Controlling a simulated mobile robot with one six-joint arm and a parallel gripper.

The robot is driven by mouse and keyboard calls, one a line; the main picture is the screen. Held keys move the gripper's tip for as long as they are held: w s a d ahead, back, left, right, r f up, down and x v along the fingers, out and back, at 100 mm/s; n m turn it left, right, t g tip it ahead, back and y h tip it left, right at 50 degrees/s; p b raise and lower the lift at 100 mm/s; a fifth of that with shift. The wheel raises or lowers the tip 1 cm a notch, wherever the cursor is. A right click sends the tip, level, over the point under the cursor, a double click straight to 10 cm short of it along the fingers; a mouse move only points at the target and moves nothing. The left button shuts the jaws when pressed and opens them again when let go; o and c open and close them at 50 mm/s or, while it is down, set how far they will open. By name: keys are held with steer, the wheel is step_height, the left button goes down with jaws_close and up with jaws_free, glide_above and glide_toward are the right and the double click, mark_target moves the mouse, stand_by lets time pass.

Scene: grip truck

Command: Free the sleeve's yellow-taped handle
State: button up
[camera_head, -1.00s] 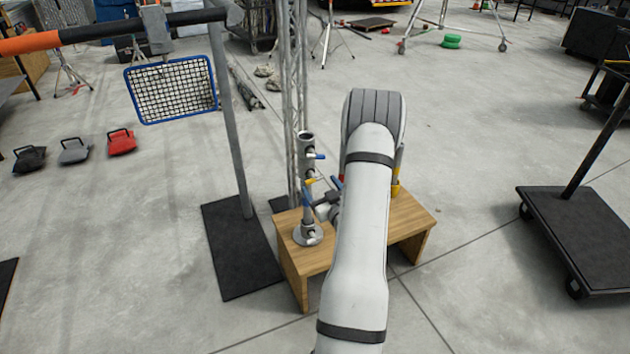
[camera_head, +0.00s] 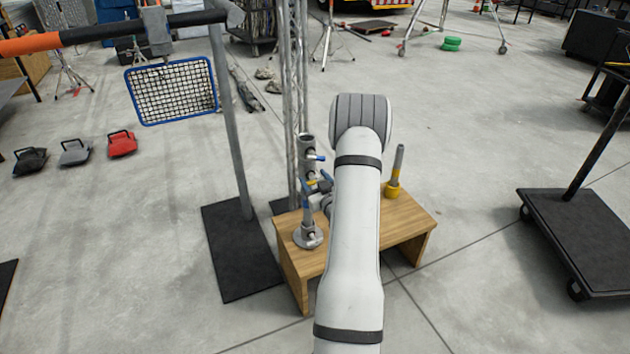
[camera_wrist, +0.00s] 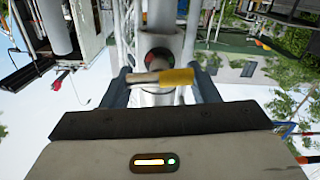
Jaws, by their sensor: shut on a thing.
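The grey sleeve (camera_head: 307,147) stands upright on a post with a round flange (camera_head: 307,238) on a wooden bench. A blue-taped handle (camera_head: 316,157) sticks out to the right near its top. The yellow-taped handle (camera_wrist: 177,77) lies crosswise in front of the sleeve's round fitting in the wrist view, between my two dark fingers. My gripper (camera_head: 319,190) is at the sleeve's right side, about mid-height, shut on the yellow-taped handle. In the head view the gripper hides that handle.
A grey peg with a yellow base (camera_head: 393,190) stands at the right on the wooden bench (camera_head: 411,222). A lattice truss (camera_head: 293,100) rises behind the sleeve. A grey stand pole (camera_head: 232,130) is to the left. A black cart (camera_head: 580,240) stands right, with open floor between.

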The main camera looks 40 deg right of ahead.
steer(key=c, duration=0.4)
